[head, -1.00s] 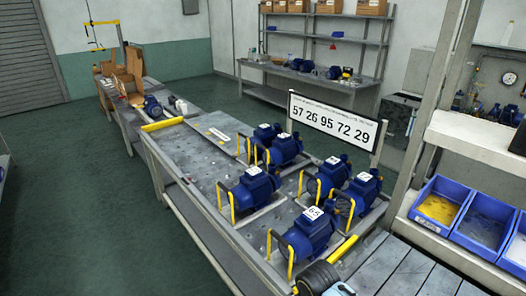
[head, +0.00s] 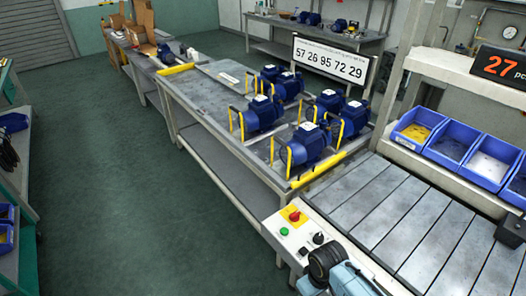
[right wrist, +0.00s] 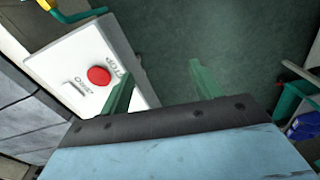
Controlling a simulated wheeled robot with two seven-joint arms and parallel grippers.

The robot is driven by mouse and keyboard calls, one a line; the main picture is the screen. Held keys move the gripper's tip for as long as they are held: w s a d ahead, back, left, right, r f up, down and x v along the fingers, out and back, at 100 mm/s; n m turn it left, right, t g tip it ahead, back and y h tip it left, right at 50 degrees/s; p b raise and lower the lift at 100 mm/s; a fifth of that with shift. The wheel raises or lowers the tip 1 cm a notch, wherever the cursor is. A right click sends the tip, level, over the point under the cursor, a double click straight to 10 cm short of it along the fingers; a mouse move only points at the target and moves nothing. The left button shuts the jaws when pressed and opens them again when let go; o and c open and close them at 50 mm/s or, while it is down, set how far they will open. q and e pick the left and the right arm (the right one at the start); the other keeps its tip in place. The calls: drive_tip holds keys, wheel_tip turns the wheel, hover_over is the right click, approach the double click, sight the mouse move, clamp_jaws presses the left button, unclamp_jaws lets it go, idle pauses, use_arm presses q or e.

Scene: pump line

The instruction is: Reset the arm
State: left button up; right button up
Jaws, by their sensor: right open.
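My right gripper (right wrist: 160,72) is open and empty in the right wrist view, its two green fingers apart. The floor shows between them. A white box with a round red button (right wrist: 99,76) lies left of the fingers; the left finger overlaps its edge in the picture. Whether it touches cannot be told. My right arm (head: 350,280) comes in at the bottom of the head view, its fingertips not visible there. My left gripper is not in view.
A control panel (head: 284,217) with a red knob on yellow, a green button and black controls stands by the slatted conveyor (head: 400,215). Several blue pumps (head: 262,113) stand on the long bench. Blue bins (head: 450,144) line the right. Green floor (head: 130,200) is clear at left.

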drive_tip(key=s+d+f+m+b, duration=0.1)
drive_tip(key=s+d+f+b, duration=0.1)
drive_tip(key=s+f, duration=0.35)
drive_tip(key=s+d+f+m+b, duration=0.1)
drive_tip(key=s+d+f+b, duration=0.15)
drive_tip(key=f, duration=0.65)
drive_tip(key=s+d+f+b, duration=0.1)
drive_tip(key=s+f+b, duration=0.2)
drive_tip(key=s+f, duration=0.35)
use_arm(q)
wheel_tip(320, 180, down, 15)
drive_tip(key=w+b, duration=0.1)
drive_tip(key=b, duration=0.5)
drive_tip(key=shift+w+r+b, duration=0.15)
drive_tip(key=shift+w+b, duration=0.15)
use_arm(e)
drive_tip(key=s+d+f+m, duration=0.1)
drive_tip(key=s+d+f, duration=0.1)
drive_tip(key=s+f, duration=0.6)
drive_tip(key=s+d+f, duration=0.3)
drive_tip(key=s+f, duration=0.6)
drive_tip(key=s, duration=0.4)
drive_tip(key=shift+s+d+m+t, duration=0.3)
drive_tip(key=shift+s+m+t, duration=0.05)
drive_tip(key=shift+m+t, duration=0.05)
